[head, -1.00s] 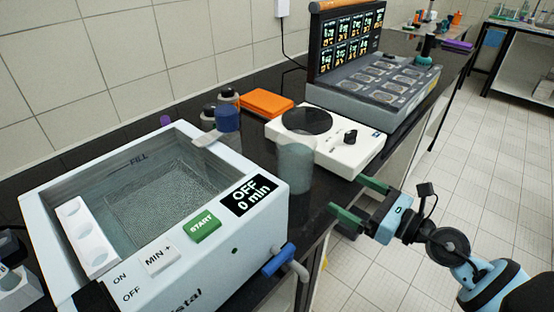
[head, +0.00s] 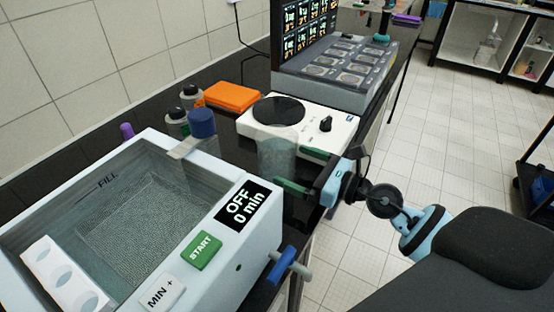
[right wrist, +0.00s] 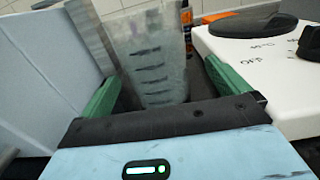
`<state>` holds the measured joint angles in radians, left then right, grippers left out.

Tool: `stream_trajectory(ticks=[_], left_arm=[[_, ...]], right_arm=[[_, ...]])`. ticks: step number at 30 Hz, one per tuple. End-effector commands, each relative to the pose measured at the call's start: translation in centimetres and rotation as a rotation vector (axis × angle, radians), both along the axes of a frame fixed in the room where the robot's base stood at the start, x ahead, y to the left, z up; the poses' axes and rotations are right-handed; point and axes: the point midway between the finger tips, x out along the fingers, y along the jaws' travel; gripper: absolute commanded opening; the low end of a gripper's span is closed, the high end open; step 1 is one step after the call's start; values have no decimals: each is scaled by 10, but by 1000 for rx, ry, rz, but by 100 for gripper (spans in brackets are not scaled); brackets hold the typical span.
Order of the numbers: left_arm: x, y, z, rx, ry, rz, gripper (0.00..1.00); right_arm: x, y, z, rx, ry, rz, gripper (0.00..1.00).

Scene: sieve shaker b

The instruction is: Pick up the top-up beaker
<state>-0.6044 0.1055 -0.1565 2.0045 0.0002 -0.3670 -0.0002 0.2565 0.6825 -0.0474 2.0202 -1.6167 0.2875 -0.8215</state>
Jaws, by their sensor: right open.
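The top-up beaker (head: 276,148) is a clear, greyish beaker standing upright on the dark bench, between the water bath and the white hotplate. In the right wrist view the beaker (right wrist: 152,62) shows graduation marks and stands ahead of the palm, between the lines of the two green fingers. My right gripper (head: 290,168) is open, with its fingers pointing at the beaker from the right; it also shows in the right wrist view (right wrist: 166,88). I cannot tell whether either finger touches the glass. My left gripper is not in view.
The white water bath (head: 222,255), with its blue tap (head: 281,265), is close on the left. The hotplate (head: 338,136) stands close behind the beaker. An orange block (head: 233,97) and capped bottles (head: 202,124) are farther back.

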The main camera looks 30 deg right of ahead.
Motion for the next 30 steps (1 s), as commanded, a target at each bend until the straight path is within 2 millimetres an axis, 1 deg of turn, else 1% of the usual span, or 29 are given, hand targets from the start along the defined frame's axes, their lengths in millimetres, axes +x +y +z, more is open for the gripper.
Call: stream_trajectory(ticks=[5,7,12,16,20,26,30], left_arm=[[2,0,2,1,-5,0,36],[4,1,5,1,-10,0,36],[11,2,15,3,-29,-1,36],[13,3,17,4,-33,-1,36],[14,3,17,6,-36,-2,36],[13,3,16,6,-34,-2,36],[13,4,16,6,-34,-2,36]], right_arm=[[3,3,0,0,1,0,100],[7,6,1,2,-1,0,100],[26,23,4,4,-5,0,100],[39,30,1,3,-3,-1,100],[43,34,-1,0,0,0,100],[43,34,-2,-1,2,0,100],[43,34,-2,-1,1,0,83]])
